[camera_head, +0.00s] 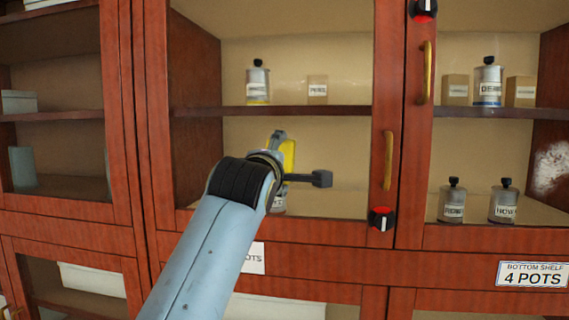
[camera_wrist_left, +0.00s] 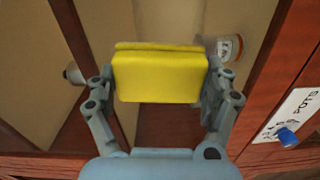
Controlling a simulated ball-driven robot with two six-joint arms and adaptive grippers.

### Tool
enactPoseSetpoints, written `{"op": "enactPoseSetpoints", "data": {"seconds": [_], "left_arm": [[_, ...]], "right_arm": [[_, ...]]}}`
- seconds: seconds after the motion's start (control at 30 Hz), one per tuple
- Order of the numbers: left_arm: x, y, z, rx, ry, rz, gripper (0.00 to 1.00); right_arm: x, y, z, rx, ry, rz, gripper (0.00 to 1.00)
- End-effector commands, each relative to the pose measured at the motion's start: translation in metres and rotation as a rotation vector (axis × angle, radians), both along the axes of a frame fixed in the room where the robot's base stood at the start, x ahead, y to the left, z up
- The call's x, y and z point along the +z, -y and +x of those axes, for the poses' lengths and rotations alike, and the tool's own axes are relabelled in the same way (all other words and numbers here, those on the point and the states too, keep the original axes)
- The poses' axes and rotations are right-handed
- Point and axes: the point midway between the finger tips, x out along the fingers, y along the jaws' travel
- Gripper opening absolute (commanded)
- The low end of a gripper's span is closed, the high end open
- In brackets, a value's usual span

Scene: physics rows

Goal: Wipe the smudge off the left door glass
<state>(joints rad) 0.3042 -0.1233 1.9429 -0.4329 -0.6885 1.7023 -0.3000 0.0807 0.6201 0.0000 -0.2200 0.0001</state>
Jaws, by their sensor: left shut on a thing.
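The left door glass (camera_head: 330,140) is in the middle of the head view, in a red-brown wooden frame. I make out no clear smudge on its visible part; my arm covers some of it. A whitish smudge (camera_head: 551,166) shows at the far right, in the right door's area. My left gripper (camera_head: 283,142) is in front of the left door glass, mostly hidden behind its own wrist. It is shut on a yellow sponge (camera_head: 289,154), which also shows between both fingers in the left wrist view (camera_wrist_left: 160,75). I cannot tell whether the sponge touches the glass. My right gripper is not in view.
The left door has a brass handle (camera_head: 388,160) and a black-and-red knob (camera_head: 381,219) at its right edge. Another brass handle (camera_head: 426,72) is on the right door. Labelled pots, such as one grey pot (camera_head: 257,82), and small boxes stand on shelves behind the glass.

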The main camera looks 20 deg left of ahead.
Motion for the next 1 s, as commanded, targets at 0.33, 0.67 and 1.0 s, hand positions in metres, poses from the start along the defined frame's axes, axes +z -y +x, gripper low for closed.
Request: {"op": "enactPoseSetpoints", "data": {"seconds": [0.33, 0.67, 1.0], "left_arm": [[-0.001, -0.019, -0.004, 0.001, -0.001, 0.006, 0.57], [-0.001, -0.042, -0.007, 0.002, -0.001, 0.007, 0.57], [-0.001, -0.066, -0.014, 0.002, -0.003, 0.009, 0.57]], "right_arm": [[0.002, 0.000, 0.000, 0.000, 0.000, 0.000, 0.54], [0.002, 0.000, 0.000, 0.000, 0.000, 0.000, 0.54], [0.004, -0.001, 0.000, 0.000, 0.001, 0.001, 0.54]]}}
